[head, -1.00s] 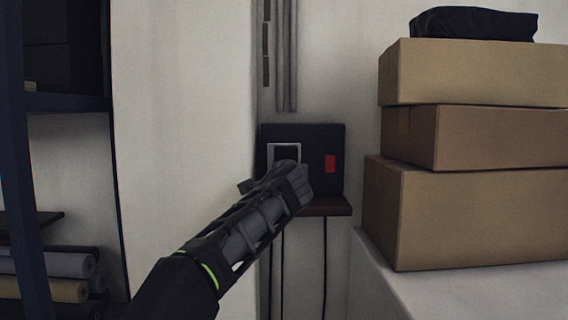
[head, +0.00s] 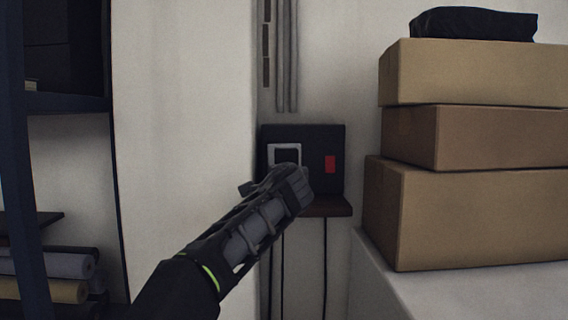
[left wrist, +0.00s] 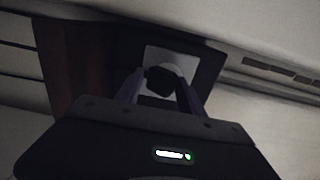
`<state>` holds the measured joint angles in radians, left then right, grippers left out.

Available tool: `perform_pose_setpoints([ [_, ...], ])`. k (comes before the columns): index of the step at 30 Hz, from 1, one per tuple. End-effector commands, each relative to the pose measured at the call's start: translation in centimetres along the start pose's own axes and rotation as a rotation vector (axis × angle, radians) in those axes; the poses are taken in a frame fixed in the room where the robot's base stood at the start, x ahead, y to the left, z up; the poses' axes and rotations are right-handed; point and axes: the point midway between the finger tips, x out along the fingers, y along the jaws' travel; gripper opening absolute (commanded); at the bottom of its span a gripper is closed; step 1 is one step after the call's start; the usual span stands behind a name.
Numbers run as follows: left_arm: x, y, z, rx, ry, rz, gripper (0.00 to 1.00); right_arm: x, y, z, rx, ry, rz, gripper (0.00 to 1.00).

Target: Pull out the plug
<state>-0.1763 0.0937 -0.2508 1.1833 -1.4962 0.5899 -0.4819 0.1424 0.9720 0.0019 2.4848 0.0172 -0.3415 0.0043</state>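A black plug (left wrist: 160,81) shows in front of a pale square socket plate (left wrist: 183,62) in the left wrist view. The plate (head: 272,149) is on the left part of a dark wall box (head: 315,140). My left gripper (head: 287,168) is in front of the plate and hides its lower part. In the left wrist view the two fingers of this gripper (left wrist: 158,84) stand on either side of the plug. I cannot tell whether they touch it. My right gripper is not in view.
A red switch (head: 330,164) is on the box's right side. A brown ledge (head: 328,207) lies below, with cables (head: 325,260) hanging. Stacked cardboard boxes (head: 480,215) stand on a white surface (head: 400,295) at right. A dark shelf (head: 65,103) is at left.

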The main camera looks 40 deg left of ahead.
Motion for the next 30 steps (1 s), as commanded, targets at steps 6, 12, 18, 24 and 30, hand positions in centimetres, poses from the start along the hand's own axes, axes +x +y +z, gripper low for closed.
perform_pose_setpoints([
  [6,-0.01,-0.29,0.12,0.000,0.000,-0.006,0.21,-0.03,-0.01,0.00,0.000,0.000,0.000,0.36],
  [12,-0.04,-0.41,0.16,-0.001,0.000,-0.008,0.05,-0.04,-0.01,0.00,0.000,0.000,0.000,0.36],
  [18,-0.04,-0.42,0.18,-0.001,-0.001,-0.008,0.00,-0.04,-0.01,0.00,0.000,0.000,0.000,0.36],
  [24,-0.05,-0.41,0.19,-0.001,-0.001,-0.008,0.00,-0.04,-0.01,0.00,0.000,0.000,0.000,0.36],
  [30,-0.36,-0.32,0.19,-0.002,-0.001,-0.008,0.00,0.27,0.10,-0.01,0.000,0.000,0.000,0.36],
])
